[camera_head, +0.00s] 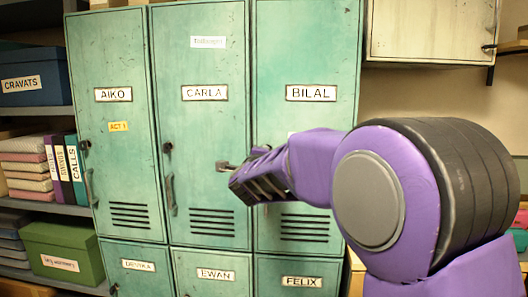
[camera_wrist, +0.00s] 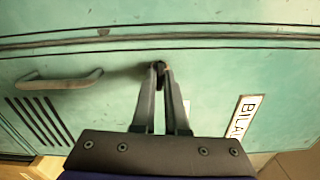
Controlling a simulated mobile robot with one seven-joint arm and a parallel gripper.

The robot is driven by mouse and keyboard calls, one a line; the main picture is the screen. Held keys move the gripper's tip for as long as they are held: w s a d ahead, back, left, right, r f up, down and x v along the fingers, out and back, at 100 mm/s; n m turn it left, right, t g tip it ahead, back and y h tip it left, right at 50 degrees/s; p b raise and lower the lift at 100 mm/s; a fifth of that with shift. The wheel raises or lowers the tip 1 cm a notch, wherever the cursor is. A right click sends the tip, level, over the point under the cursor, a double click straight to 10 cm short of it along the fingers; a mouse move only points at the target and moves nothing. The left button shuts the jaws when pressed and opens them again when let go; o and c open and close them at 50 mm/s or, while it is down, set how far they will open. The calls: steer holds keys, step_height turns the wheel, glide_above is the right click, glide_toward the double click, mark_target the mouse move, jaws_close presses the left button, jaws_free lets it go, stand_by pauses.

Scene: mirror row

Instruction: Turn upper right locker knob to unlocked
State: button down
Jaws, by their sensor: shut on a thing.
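The upper right locker is a worn green metal door (camera_head: 305,60) labelled BILAL (camera_head: 311,93). It fills most of the wrist view too. Its knob (camera_wrist: 160,66) is small and dark, near the door's left edge, and sits between my fingertips. My gripper (camera_head: 225,168) reaches in from the right and is shut on the knob, also seen in the wrist view (camera_wrist: 160,72). The fingers cover most of the knob, so I cannot tell which way it is turned. The door's bar handle (camera_wrist: 58,80) shows in the wrist view; my gripper hides it in the head view.
The CARLA locker (camera_head: 205,60) and the AIKO locker (camera_head: 110,60) stand to the left, each with a knob and handle. Lower lockers include FELIX (camera_head: 302,282). Shelves with boxes (camera_head: 35,85) are far left. A pale cabinet (camera_head: 430,30) hangs upper right.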

steer(key=shift+r+n, duration=0.1)
steer(key=shift+n, duration=0.5)
steer(key=c, duration=0.9)
jaws_free()
steer(key=shift+c, duration=0.2)
